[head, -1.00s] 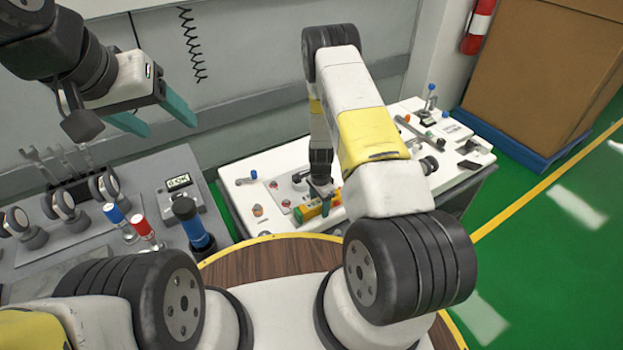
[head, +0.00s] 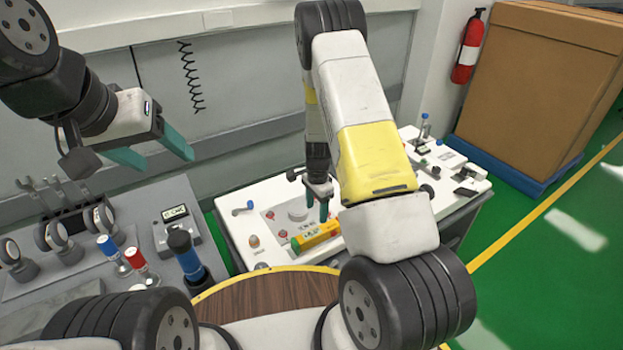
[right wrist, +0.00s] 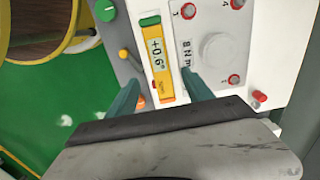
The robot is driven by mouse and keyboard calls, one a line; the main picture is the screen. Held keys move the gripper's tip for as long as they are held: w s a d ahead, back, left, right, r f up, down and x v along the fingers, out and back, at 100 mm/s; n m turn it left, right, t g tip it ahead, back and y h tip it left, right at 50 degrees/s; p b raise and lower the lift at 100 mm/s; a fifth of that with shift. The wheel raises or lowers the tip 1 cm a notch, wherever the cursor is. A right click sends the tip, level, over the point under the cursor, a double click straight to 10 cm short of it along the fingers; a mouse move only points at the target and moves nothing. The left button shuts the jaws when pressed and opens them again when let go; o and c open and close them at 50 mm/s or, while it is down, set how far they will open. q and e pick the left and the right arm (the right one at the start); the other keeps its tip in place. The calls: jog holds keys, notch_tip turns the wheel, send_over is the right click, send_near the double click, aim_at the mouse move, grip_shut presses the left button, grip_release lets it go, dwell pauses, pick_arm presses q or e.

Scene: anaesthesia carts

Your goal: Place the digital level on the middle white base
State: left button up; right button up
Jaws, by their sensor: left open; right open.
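The digital level (head: 317,237), a yellow bar with a green end and a small display, lies on a white top; it also shows in the right wrist view (right wrist: 158,62). My right gripper (head: 322,212) is open and empty above it. In the right wrist view its fingers (right wrist: 160,84) show to either side of the level's near part, apart from it. A round white base (right wrist: 217,46) sits on a light plate beside the level; it also shows in the head view (head: 297,211). My left gripper (head: 158,158) is open and empty at the left, far from the level.
A grey bench (head: 215,255) at left holds a black-and-blue cylinder (head: 187,254), a small meter (head: 176,228) and several tools. Red screws (right wrist: 233,79) surround the round base. A carton (head: 540,95) stands at the back right.

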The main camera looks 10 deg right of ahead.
jog(key=s+a+r+n+t+y, duration=0.1)
jog(key=r+n, duration=0.1)
jog(key=r, duration=0.7)
jog(key=s+a+r+n+t, duration=0.1)
jog(key=s+r+n, duration=0.1)
jog(key=r, duration=0.7)
jog(key=s+a+r+n+t+y, duration=0.1)
jog(key=r+n, duration=0.1)
jog(key=r, duration=0.7)
jog(key=s+r+n+t, duration=0.1)
jog(key=s+r+n, duration=0.3)
jog(key=s+r, duration=0.3)
jog(key=s+r+n+t, duration=0.2)
jog(key=s+r+n, duration=0.2)
jog(key=s+r, duration=0.4)
jog(key=s+d, duration=0.1)
jog(key=s, duration=0.4)
jog(key=shift+s, duration=0.2)
